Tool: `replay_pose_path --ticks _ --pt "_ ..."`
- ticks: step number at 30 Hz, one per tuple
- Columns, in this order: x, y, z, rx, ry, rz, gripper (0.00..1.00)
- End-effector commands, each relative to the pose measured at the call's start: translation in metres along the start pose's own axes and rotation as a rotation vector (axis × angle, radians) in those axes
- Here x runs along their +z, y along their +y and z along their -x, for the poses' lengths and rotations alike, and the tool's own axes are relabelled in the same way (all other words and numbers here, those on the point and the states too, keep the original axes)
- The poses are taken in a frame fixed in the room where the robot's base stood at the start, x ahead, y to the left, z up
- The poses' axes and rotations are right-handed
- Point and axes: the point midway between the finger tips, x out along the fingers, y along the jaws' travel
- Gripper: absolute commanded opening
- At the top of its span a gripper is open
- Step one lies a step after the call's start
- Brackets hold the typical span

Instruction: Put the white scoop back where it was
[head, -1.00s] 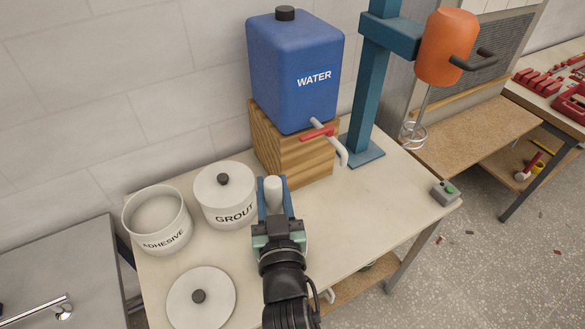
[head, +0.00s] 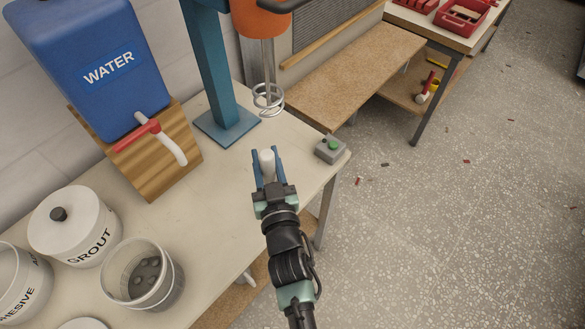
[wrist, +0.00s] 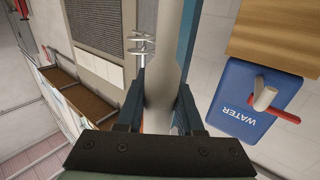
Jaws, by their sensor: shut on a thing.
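My gripper (head: 268,168) is shut on the white scoop (head: 267,157) and holds it over the right part of the table, left of the grey box with a green button. Only a pale rounded end of the scoop shows between the blue fingers in the head view. In the wrist view the scoop (wrist: 172,45) is a pale shaft running up between the fingers, and its far end is cut off by the frame.
An open bucket with grey lumps (head: 170,292) stands front left, beside the lidded GROUT pot (head: 92,245) and ADHESIVE pot (head: 28,300). The blue WATER tank (head: 75,60), mixer stand (head: 212,75) and button box (head: 330,149) stand near. The table (head: 215,235) is clear left of my arm.

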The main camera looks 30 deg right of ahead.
Motion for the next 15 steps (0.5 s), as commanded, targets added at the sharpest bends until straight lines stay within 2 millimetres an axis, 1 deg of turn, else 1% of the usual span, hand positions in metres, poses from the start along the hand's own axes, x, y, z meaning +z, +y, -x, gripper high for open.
replay_pose_path --ticks 1,3,6,11,15 --pt "0.015 0.001 0.000 0.002 -0.002 0.000 0.00" --pt "0.030 0.002 0.000 0.003 -0.001 -0.002 0.00" --pt "0.047 0.002 0.000 0.003 -0.001 -0.001 0.00" --pt "0.060 0.000 0.000 0.000 -0.001 0.000 0.00" --pt "0.078 0.001 0.000 0.002 -0.002 -0.001 0.00"
